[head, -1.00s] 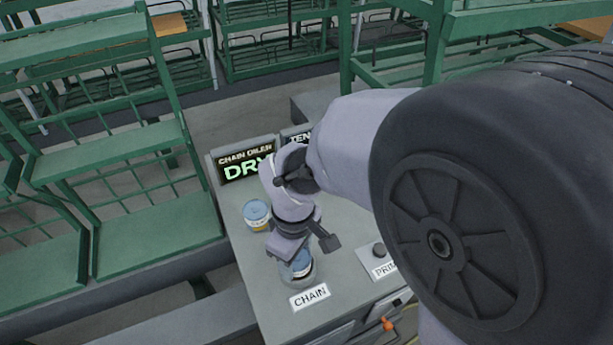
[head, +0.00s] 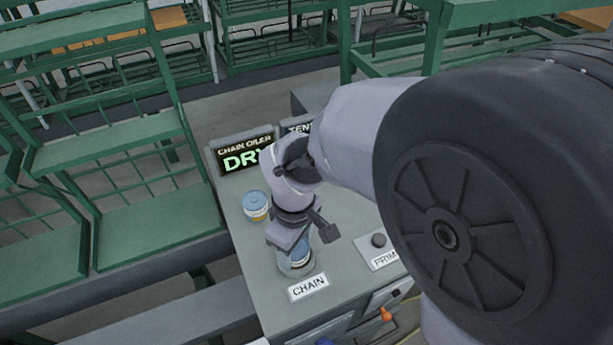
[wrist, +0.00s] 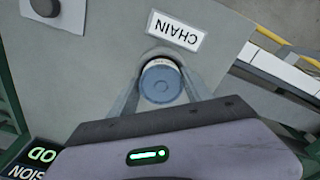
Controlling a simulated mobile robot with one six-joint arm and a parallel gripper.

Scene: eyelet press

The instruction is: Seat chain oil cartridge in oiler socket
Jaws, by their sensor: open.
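A blue-topped cartridge (head: 297,254) stands in the round socket (head: 290,270) behind the CHAIN label (head: 308,287). The wrist view shows its blue top (wrist: 160,86) and pale side, with the dark socket rim (wrist: 158,52) around it. My gripper (head: 303,240) is open over the cartridge, and its jaws partly hide it in the head view. In the wrist view the two fingers (wrist: 160,98) lie on either side of the cartridge; I cannot tell whether they touch it. How deep it sits is unclear. The chain oiler display (head: 241,156) reads DRY.
Another blue-topped cartridge with a yellow band (head: 256,206) stands at the bench's left edge. A PRIME label (head: 385,260) and dark button (head: 379,241) are to the right. An orange handle (head: 386,314) is on the bench front. Green racks (head: 155,235) stand left.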

